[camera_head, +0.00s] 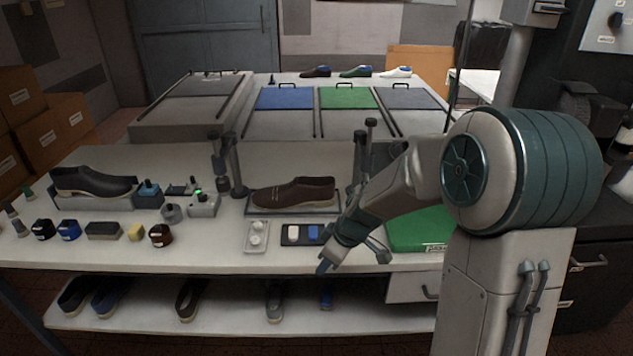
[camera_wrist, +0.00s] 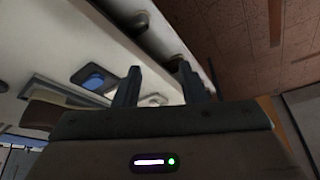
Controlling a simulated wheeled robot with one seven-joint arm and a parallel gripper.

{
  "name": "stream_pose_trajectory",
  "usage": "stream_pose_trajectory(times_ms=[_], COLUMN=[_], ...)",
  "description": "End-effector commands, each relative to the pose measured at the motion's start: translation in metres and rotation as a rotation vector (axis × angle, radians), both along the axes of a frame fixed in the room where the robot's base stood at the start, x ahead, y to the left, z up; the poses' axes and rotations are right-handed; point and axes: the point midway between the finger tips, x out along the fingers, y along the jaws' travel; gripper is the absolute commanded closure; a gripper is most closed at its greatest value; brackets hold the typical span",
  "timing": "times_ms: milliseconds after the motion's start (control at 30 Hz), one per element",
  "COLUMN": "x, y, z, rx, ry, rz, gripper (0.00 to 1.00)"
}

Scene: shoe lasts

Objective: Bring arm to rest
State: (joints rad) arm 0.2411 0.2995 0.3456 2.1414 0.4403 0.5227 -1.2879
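My gripper (camera_head: 352,262) hangs over the front edge of the workbench (camera_head: 190,250), in front of a dark tray (camera_head: 303,243) with a white and a blue piece. In the wrist view my gripper's two dark fingers (camera_wrist: 160,88) stand apart, with nothing between them that I can see it holding. My arm bends down from the right side of the head view toward the bench front. A brown shoe (camera_head: 295,192) sits on a plate behind the gripper.
A green box (camera_head: 418,228) lies right of my gripper, close to my forearm. Posts (camera_head: 370,140) rise behind the brown shoe. A black shoe (camera_head: 93,182) and several small pots stand at left. A lower shelf (camera_head: 230,318) holds several shoes.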

Motion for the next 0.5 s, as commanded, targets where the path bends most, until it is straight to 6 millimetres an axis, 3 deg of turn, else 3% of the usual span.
stream_pose_trajectory(times_ms=[100, 233, 500], x=[0.000, -0.017, -0.084], y=[0.000, -0.008, -0.036], z=[0.000, 0.020, 0.074], rx=[0.000, -0.028, -0.089], ry=[0.000, 0.015, 0.065], rz=[0.000, -0.071, -0.365], gripper=[0.62, 0.62, 0.62])
